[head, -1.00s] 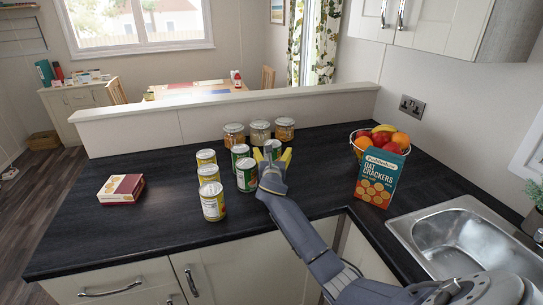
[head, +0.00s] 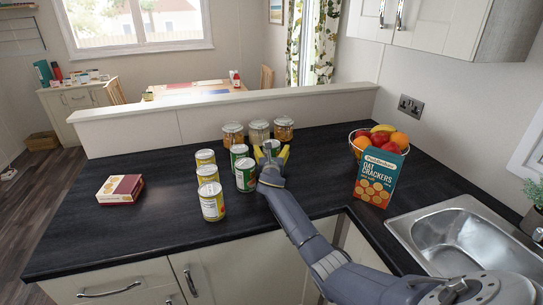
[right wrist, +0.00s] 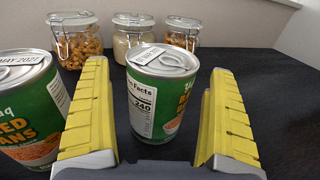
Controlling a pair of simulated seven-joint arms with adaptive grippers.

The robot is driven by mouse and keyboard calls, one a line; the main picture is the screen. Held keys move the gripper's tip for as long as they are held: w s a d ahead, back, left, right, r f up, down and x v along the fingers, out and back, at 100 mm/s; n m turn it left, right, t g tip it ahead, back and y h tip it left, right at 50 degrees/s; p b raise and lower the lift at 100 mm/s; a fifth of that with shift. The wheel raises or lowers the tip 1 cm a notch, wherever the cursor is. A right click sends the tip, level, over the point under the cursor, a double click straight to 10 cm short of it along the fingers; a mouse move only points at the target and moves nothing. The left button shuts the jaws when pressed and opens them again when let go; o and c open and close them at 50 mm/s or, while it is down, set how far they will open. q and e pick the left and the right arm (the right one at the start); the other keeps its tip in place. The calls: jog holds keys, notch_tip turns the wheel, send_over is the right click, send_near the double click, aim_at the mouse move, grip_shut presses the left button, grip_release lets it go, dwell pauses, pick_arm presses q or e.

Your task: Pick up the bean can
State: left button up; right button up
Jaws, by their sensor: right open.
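A green-labelled bean can (right wrist: 160,92) with a silver lid stands upright on the dark counter, in the middle of the right wrist view. In the head view its top (head: 272,143) shows just beyond my right gripper (head: 271,155), which hides its lower part. My right gripper (right wrist: 161,110) is open, with one yellow finger on each side of this can. Gaps show between the can and both fingers. A second green bean can (right wrist: 30,112) stands just outside the left finger. Two green cans (head: 246,177) (head: 239,154) stand left of the gripper in the head view. My left gripper is out of view.
Three yellow-labelled cans (head: 212,203) stand in a row further left. Glass jars (head: 258,132) stand behind. A cracker box (head: 379,178) and fruit basket (head: 381,138) are at the right, near the sink (head: 470,245). A small red-and-white box (head: 120,189) lies left; counter around it is clear.

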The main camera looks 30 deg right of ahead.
jog(key=shift+w+d, duration=0.3)
jog(key=shift+w, duration=0.15)
jog(key=c, duration=1.7)
jog(key=shift+o, duration=0.2)
jog(key=shift+r, duration=0.1)
